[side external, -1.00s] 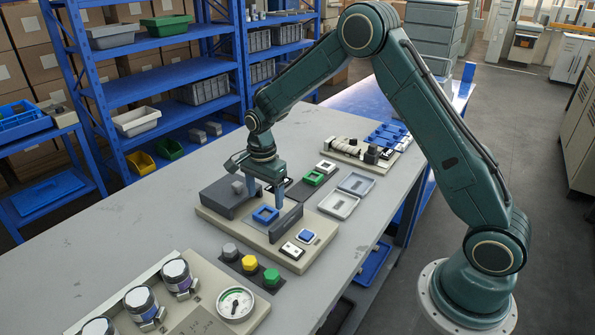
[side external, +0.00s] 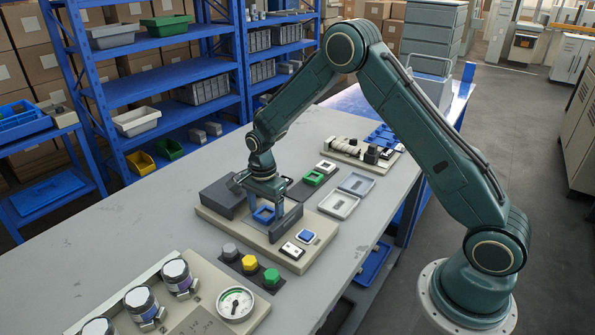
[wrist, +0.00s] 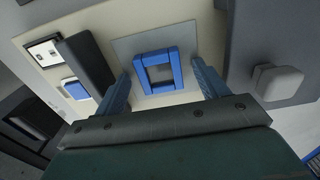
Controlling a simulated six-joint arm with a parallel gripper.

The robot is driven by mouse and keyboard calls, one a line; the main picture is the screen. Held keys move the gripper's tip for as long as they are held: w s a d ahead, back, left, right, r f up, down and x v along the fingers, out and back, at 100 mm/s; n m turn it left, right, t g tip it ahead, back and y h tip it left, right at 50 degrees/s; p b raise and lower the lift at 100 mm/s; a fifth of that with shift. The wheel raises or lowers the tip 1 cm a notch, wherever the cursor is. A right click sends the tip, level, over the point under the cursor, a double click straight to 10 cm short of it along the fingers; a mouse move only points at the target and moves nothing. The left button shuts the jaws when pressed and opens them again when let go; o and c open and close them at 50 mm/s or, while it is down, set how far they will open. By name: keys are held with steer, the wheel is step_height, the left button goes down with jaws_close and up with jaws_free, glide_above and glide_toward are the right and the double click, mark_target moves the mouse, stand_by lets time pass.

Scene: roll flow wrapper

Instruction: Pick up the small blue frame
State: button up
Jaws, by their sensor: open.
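The small blue frame (side external: 264,214) is a square ring lying flat on a grey plate of the beige machine base. My gripper (side external: 265,207) is low over it, with one finger on each side of the frame. In the wrist view the blue frame (wrist: 158,71) lies between the two blue-grey fingers of my gripper (wrist: 160,80). The jaws are open, with a gap on each side of the frame, and hold nothing.
A dark upright block (side external: 286,222) stands close on the right of the frame, and a larger grey block (side external: 222,197) on the left. A blue button (side external: 307,236) and a black-and-white panel (side external: 292,251) sit nearby. Coloured knobs (side external: 249,264) are in front.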

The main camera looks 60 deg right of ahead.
mark_target(266, 214)
steer(key=c, duration=1.1)
steer(key=shift+r, duration=0.15)
steer(key=shift+c, duration=0.2)
step_height(266, 214, up, 20)
stand_by(0.5)
